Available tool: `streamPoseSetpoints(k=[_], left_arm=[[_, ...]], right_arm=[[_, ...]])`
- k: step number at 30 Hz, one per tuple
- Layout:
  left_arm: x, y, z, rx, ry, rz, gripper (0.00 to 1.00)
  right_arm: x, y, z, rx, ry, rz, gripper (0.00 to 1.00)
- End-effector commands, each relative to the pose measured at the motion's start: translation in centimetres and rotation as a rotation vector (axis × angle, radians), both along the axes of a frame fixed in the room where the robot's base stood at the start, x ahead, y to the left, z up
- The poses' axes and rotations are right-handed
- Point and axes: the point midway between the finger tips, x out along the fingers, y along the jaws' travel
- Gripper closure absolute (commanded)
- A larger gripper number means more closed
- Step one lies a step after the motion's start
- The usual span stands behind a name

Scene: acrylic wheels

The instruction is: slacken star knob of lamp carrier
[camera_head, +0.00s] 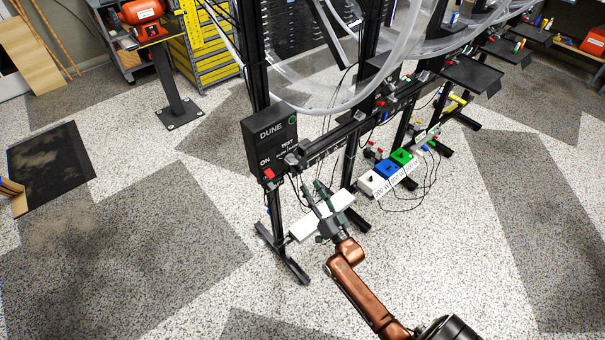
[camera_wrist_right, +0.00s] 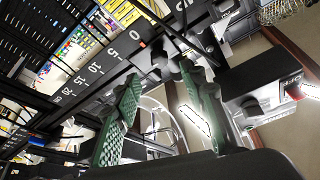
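My right gripper (camera_head: 313,190) reaches up from below toward the black rail (camera_head: 330,139) of the stand. In the right wrist view the gripper (camera_wrist_right: 160,78) is open, its two green-padded fingers well apart, with nothing clearly held between them. Dark fittings (camera_wrist_right: 172,62) on the scale rail (camera_wrist_right: 104,66) lie just beyond the fingertips. They may include the lamp carrier and its star knob, but I cannot make out the knob's shape. My left gripper is not in view.
A black DUNE control box (camera_head: 268,142) with a red switch stands left of the rail. White, blue (camera_head: 388,169) and green boxes with cables lie to the right. Large clear wheels (camera_head: 372,85) hang above. The speckled floor at the front left is clear.

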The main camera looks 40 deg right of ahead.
Motion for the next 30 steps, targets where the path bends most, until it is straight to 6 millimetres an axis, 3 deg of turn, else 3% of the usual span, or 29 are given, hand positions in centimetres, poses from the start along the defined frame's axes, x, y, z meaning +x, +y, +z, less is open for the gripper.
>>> streamPoseSetpoints(k=[13,24,30], left_arm=[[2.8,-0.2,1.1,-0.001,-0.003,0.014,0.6],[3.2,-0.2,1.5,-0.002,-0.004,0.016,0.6],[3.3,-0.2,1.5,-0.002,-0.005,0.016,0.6]], right_arm=[[5.8,-0.4,1.9,-0.001,0.003,0.001,0.62],[6.4,-0.4,2.2,-0.001,0.004,0.001,0.62],[6.4,-0.4,2.2,-0.001,0.004,0.001,0.75]])
